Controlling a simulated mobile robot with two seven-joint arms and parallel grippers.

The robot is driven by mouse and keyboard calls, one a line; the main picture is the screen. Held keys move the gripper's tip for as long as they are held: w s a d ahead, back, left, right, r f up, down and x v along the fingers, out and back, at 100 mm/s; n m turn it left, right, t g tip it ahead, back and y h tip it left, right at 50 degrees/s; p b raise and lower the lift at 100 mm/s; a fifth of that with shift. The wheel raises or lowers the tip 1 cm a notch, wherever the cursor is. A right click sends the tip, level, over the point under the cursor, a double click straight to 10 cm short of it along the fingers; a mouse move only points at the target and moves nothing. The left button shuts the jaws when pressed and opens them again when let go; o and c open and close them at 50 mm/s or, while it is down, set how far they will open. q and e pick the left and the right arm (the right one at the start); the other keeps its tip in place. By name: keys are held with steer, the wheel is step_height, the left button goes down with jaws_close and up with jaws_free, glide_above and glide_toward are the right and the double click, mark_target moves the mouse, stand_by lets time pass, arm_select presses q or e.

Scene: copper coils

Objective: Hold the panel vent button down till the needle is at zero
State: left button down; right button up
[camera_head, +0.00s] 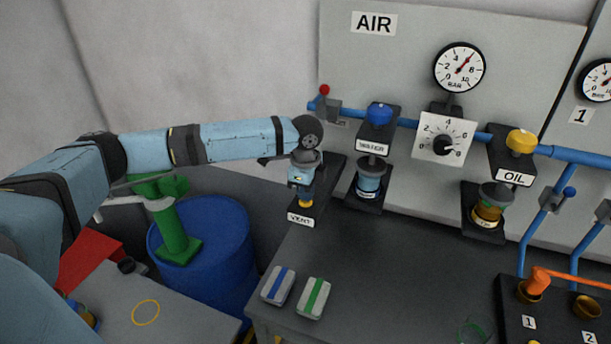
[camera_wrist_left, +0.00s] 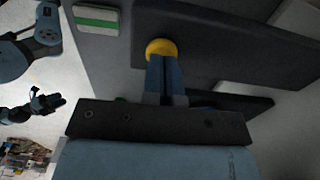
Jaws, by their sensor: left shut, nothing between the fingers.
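The yellow vent button (camera_head: 306,203) stands behind the VENT label (camera_head: 300,219) at the panel's lower left. My left gripper (camera_head: 304,194) is shut and empty, pointing down onto it. In the left wrist view the closed fingertips (camera_wrist_left: 160,60) meet the yellow button (camera_wrist_left: 160,47), with its edge showing around them. I cannot tell how far the button is pressed. The BAR gauge (camera_head: 459,70) has a red needle pointing to the upper right, well away from zero. A dark gripper (camera_wrist_left: 45,103), seemingly my right one, shows small in the left wrist view; its jaws are unclear.
The dial (camera_head: 445,138), blue WATER knob (camera_head: 379,114) and yellow OIL knob (camera_head: 521,141) lie right of my gripper. A red-tipped lever (camera_head: 325,90) is just above. Blue-striped (camera_head: 277,286) and green-striped blocks (camera_head: 313,298) lie on the bench. The bench middle is clear.

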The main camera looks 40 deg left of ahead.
arm_select(q)
steer(key=shift+f, duration=0.35)
